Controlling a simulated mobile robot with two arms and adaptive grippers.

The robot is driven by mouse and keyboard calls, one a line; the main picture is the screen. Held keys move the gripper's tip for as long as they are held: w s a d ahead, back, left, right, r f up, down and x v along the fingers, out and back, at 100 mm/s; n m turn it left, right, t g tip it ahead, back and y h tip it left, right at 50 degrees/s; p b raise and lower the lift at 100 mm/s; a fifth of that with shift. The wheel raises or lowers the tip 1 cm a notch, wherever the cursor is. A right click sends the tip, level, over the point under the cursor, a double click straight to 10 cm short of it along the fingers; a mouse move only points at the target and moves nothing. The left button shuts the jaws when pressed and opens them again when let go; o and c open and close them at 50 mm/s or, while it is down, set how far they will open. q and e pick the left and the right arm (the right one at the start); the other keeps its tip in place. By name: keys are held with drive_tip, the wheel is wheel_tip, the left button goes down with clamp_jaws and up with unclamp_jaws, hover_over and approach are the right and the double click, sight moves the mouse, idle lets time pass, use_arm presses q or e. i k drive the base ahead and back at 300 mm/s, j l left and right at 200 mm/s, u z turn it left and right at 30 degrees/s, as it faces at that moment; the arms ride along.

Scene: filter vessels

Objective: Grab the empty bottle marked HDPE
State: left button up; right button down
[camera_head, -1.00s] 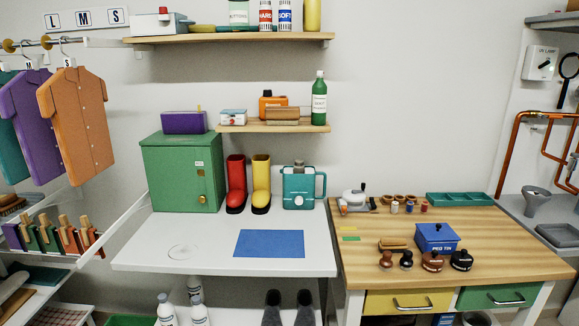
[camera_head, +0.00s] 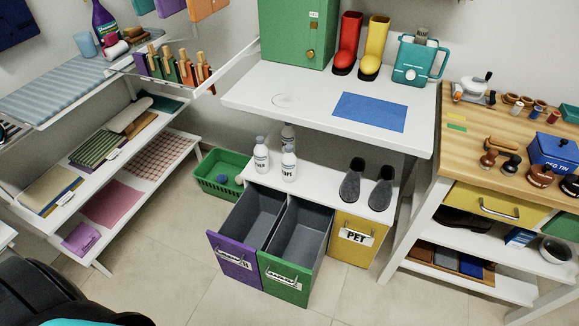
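Several white bottles stand upright on the low white shelf under the table. The left one (camera_head: 261,157) and the front one (camera_head: 289,165) carry small dark lettering. The front one's label looks as if it ends in "DPE", but it is too small to read surely. Another white bottle (camera_head: 287,133) stands behind, partly hidden by the front one. I cannot tell from here which is empty. Neither of my grippers is in view.
Below the bottles, a purple bin (camera_head: 231,262) and a green bin (camera_head: 285,282) are pulled out, open at the top. A yellow bin (camera_head: 355,240) marked PET is beside them. Dark grey slippers (camera_head: 351,180) stand right of the bottles. A green basket (camera_head: 219,185) sits on the floor left.

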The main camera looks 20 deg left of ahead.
sight(288, 160)
drive_tip(key=i+j+z, duration=0.15)
drive_tip(key=j+z, duration=0.25)
drive_tip(key=j, duration=0.65)
drive_tip(key=j+z, duration=0.35)
drive_tip(key=j, duration=0.75)
drive_tip(key=k+j+z, duration=0.15)
drive_tip(key=j+z, duration=0.25)
drive_tip(key=j, duration=0.65)
